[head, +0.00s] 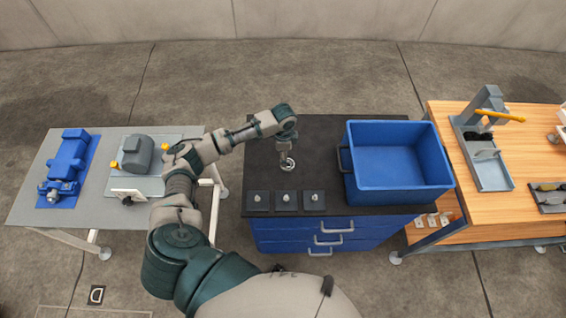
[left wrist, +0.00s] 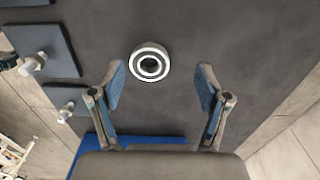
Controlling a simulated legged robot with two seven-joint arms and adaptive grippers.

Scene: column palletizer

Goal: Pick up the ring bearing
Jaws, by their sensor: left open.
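The ring bearing (left wrist: 150,62) is a silver ring with a dark groove, lying flat on the dark top of the blue cabinet. In the head view the bearing (head: 288,164) shows just below my left gripper (head: 287,155). In the left wrist view my left gripper (left wrist: 160,88) is open and empty. Its two fingers stand apart, and the bearing appears beyond the fingertips, a little left of the middle between them. The fingers do not touch it. My right gripper is in neither view.
A blue bin (head: 398,188) stands right of the bearing on the cabinet top (head: 325,145). Small dark plates with pegs (head: 286,201) line the front edge. A grey table (head: 30,200) with a blue machine stands left, a wooden bench (head: 463,212) right.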

